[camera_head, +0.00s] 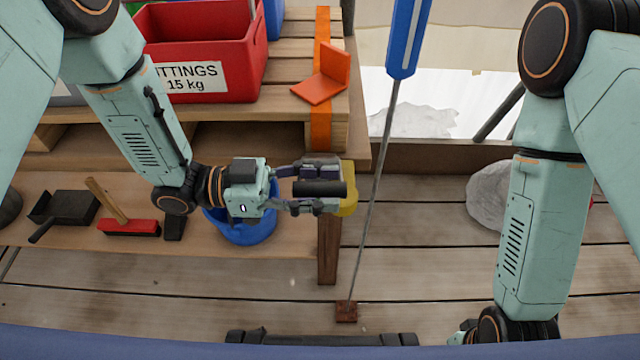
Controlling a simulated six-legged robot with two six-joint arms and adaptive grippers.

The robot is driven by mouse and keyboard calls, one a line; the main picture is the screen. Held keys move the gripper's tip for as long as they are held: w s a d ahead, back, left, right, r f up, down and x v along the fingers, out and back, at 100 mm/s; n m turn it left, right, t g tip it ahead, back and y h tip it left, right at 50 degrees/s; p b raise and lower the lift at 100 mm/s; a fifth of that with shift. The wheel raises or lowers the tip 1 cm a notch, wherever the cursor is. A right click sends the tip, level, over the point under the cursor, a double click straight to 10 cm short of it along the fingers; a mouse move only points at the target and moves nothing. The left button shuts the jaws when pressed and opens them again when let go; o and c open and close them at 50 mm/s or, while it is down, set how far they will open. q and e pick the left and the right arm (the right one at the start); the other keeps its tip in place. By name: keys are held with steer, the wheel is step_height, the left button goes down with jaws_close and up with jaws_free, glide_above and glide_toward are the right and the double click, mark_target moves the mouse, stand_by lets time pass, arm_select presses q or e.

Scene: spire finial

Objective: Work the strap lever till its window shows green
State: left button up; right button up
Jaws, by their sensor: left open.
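An orange strap (321,125) runs down over the wooden pallet's right end, with an orange angled corner piece (322,88) beside it. My left gripper (328,188) is open in front of the bench's right end, below the strap. A black cylinder (320,188), which looks like a handle, lies between its fingers; I cannot tell whether they touch it. A yellow part (349,190) shows just right of the fingertips, mostly hidden behind them. I cannot make out a green window. My right arm hangs at the right; its gripper (463,335) barely shows at the bottom edge, fingers hidden.
A red bin (205,45) stands on the pallet. A blue bucket (243,228) is behind my left wrist. A red brush (128,227) and a dark dustpan (72,207) lie on the bench. A blue fitting (408,38) on a taut cable leads to a brown floor block (346,311).

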arm_select(q)
steer(key=shift+s, duration=0.1)
steer(key=a, duration=1.2)
stand_by(0.5)
